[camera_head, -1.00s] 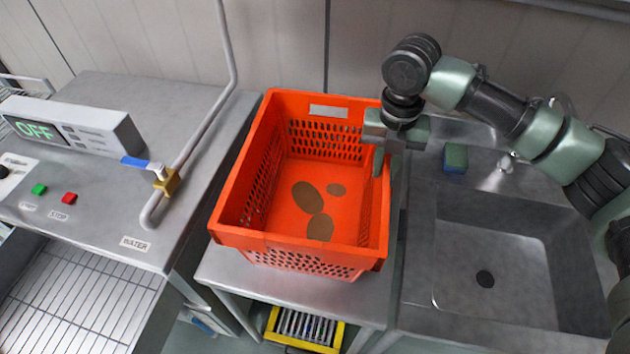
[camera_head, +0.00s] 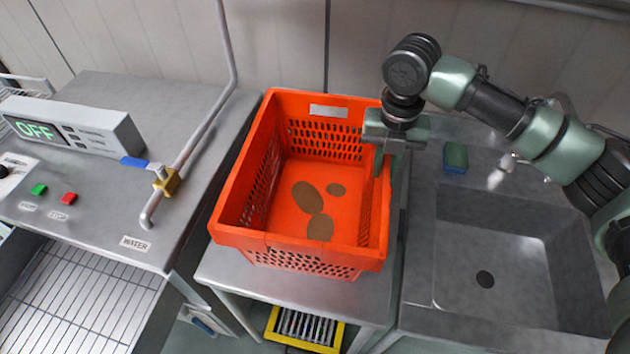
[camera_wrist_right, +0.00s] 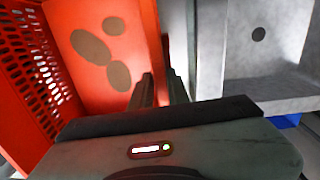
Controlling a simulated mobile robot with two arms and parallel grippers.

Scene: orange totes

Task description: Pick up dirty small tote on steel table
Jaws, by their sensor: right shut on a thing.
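The orange tote (camera_head: 300,245) stands upright on the steel table (camera_head: 285,290), with several brown dirt patches (camera_head: 313,207) on its inside floor. My right gripper (camera_head: 383,165) reaches down over the tote's right wall and is shut on that wall, one finger inside and one outside. In the right wrist view, the fingers of the gripper (camera_wrist_right: 163,88) straddle the wall of the tote (camera_wrist_right: 75,70); the exact contact is partly hidden. My left gripper is not in view.
A machine with an OFF display (camera_head: 35,130) and a water pipe (camera_head: 190,145) stands on the left. A yellow-framed grate (camera_head: 305,327) is on the floor below.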

